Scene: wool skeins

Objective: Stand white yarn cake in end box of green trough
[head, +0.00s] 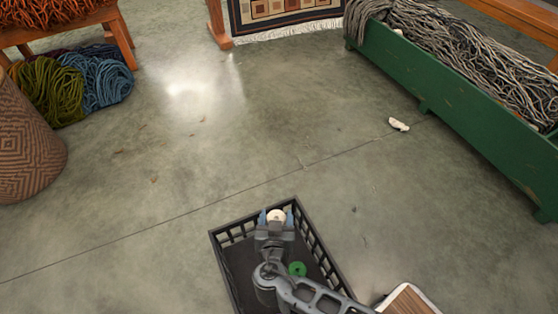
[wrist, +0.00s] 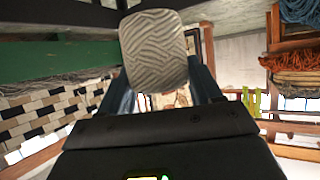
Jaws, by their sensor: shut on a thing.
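A white yarn cake (head: 276,215) is between the blue fingertips of my gripper (head: 276,218) in the head view. In the wrist view the cake (wrist: 155,50) fills the space between the fingers (wrist: 165,85), a pale rounded block with wavy grey strand lines. My gripper is shut on it, over the far end of a black crate. The green trough (head: 455,122) stands on the floor at the upper right, well apart from my gripper. Grey yarn (head: 450,50) heaps along it; I cannot make out its end box.
The black crate (head: 320,250) holds a small green ring-shaped thing (head: 297,268). A small white piece (head: 398,124) lies on the floor by the trough. A woven basket (head: 28,140) and coloured skeins (head: 75,85) are at left. The middle floor is mostly clear.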

